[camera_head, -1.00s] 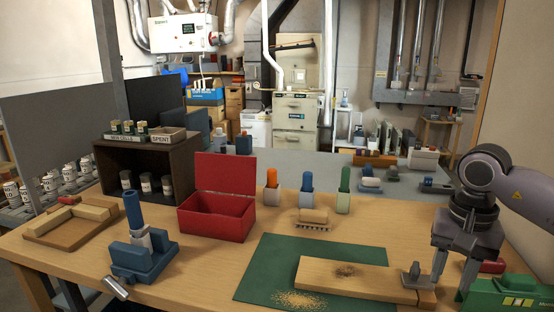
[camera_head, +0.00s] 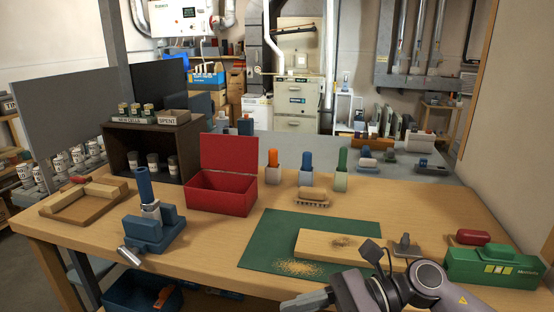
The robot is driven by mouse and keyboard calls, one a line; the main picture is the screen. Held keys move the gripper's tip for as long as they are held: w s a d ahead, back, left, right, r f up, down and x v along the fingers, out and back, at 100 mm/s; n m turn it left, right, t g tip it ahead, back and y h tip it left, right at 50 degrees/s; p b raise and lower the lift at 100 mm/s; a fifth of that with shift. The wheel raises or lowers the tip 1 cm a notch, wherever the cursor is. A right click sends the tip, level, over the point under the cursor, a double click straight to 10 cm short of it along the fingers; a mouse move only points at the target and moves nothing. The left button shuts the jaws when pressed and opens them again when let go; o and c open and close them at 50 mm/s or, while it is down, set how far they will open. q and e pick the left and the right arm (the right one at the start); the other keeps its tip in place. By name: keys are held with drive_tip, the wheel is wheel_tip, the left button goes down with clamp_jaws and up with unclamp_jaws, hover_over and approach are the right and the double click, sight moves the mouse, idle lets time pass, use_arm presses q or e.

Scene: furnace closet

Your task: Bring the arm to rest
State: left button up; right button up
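My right arm comes in from the bottom right and lies low along the front edge of the workbench (camera_head: 215,248). Its gripper (camera_head: 308,300) points left, partly cut off by the bottom of the picture. It is seen from the side, so I cannot tell whether it is open or shut, and I see nothing held in it. The wooden board (camera_head: 320,242), with a dark scorched spot, lies on the green mat (camera_head: 262,232) beyond the arm. A small grey block with a knob (camera_head: 404,248) stands near the board's right end. My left gripper is not in view.
A green box (camera_head: 490,268) and a red sanding block or similar piece (camera_head: 473,237) are at the right. The bench front between vise and mat is clear.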

drive_tip(key=w+d+f+n+t+h, duration=0.2)
drive_tip(key=d+f+n+t+h, duration=0.15)
drive_tip(key=n+t, duration=1)
drive_tip(key=w+d+f+n+t+h, duration=0.1)
drive_tip(key=d+f+n+t+h, duration=0.35)
drive_tip(key=n, duration=1.55)
drive_tip(key=s+d+f+m+g+h, duration=0.2)
drive_tip(key=s+d+f+m, duration=0.2)
drive_tip(key=f, duration=0.5)
drive_tip(key=s+d+f+m+g+h+p, duration=0.1)
drive_tip(key=s+d+f+m+g+h, duration=0.2)
drive_tip(key=s+f+m, duration=0.6)
drive_tip(key=shift+s+d+m, duration=0.25)
drive_tip(key=shift+d+m, duration=0.5)
drive_tip(key=shift+m, duration=0.4)
